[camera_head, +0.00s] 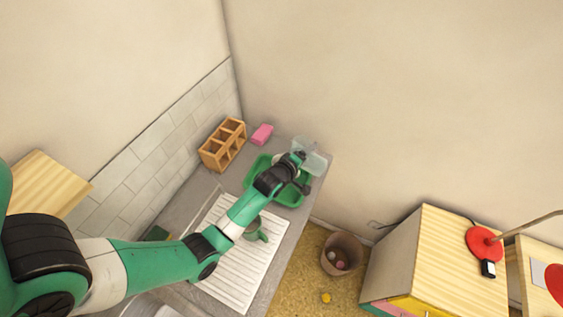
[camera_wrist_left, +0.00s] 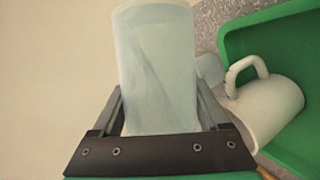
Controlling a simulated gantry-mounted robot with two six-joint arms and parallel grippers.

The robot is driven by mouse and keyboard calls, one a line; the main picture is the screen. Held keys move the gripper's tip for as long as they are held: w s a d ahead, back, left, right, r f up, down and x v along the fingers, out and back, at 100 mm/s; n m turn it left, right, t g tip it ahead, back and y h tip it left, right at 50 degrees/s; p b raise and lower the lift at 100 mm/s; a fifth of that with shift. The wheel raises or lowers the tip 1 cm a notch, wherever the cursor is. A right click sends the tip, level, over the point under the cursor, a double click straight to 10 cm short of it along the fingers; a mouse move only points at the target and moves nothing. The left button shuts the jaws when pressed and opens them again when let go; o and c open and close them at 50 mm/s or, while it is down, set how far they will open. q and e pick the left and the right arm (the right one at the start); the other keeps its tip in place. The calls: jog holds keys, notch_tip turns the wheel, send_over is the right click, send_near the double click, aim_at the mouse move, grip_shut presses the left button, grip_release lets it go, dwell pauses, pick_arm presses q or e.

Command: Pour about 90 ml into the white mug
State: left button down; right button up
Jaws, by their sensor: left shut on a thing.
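My left gripper (camera_head: 299,157) is shut on a translucent pale jug (camera_head: 312,158) at the far end of the counter. In the left wrist view the jug (camera_wrist_left: 156,60) stands between the two fingers of the gripper (camera_wrist_left: 161,112). I cannot make out a liquid level in it. The white mug (camera_wrist_left: 265,108) is in the green tray, to the right of the jug in the left wrist view, with its handle towards the jug. In the head view the arm mostly hides the mug. My right gripper is not in view.
The green tray (camera_head: 291,198) lies under my left wrist. A wooden compartment box (camera_head: 222,146) and a pink block (camera_head: 262,134) stand by the wall. A dark green mug (camera_head: 256,236) is on the white draining board (camera_head: 240,272). A bin (camera_head: 342,253) stands on the floor.

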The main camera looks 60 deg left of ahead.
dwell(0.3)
pick_arm(q)
jog(key=shift+r+p, duration=0.4)
jog(key=shift+r, duration=0.05)
notch_tip(320, 180, down, 3)
jog(key=m+g+y+b, duration=0.1)
jog(key=m+b, duration=0.1)
jog(key=shift+r+b, duration=0.2)
jog(key=shift+b, duration=0.15)
jog(key=shift+a+r+m+g+y, duration=0.1)
jog(key=shift+r+m+g+y, duration=0.4)
jog(key=shift+m+g, duration=0.1)
jog(key=shift+r+p, duration=0.2)
jog(key=shift+p, duration=0.1)
jog(key=shift+s+f+m+y+b, duration=0.15)
jog(key=shift+f+m+y+b, duration=0.15)
jog(key=shift+f+m+b, duration=0.25)
jog(key=shift+r+g+b, duration=0.1)
jog(key=shift+g+b, duration=0.25)
jog(key=shift+g, duration=0.05)
jog(key=shift+r, duration=0.15)
